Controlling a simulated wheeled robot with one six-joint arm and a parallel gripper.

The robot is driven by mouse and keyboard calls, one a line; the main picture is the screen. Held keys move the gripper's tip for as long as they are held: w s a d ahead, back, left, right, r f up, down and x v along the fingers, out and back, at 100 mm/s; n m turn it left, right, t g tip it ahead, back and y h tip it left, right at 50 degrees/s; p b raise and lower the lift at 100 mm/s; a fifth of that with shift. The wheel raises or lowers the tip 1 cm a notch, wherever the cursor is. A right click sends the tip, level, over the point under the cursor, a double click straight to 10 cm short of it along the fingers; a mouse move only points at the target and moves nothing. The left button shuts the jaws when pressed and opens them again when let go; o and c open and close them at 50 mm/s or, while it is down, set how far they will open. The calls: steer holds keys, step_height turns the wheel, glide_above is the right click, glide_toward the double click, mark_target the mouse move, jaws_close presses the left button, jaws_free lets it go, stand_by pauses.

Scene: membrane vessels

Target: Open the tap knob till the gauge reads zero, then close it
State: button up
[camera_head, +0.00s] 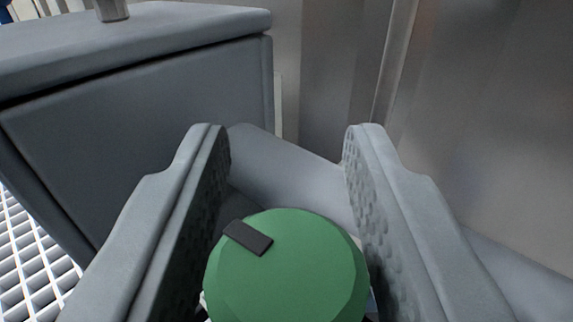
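A green round tap knob (300,275) with a dark rectangular mark on its top left shows at the bottom middle. My gripper (283,150) has its two grey fingers on either side of the knob, with textured inner pads. The fingers are spread apart. A gap shows between the knob and the left finger; on the right the knob's edge comes close to the finger, and I cannot tell if they touch. The knob's lower part is cut off by the picture's edge. No gauge is in view.
A grey box-shaped cabinet (140,130) stands at the left, with a metal post (111,9) on top. A grey pipe (290,165) runs behind the knob. A large metal surface (490,120) fills the right. White grating (30,255) shows at the lower left.

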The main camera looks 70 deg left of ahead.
steer(key=c, duration=0.6)
steer(key=shift+w+m+t+h, duration=0.15)
steer(key=shift+m+t+h, duration=0.35)
steer(key=shift+m+t, duration=0.45)
steer(key=o, duration=1)
steer(key=shift+d, duration=0.1)
steer(key=v, duration=1.7)
steer(key=shift+s+d+f, duration=0.1)
steer(key=shift+s, duration=0.15)
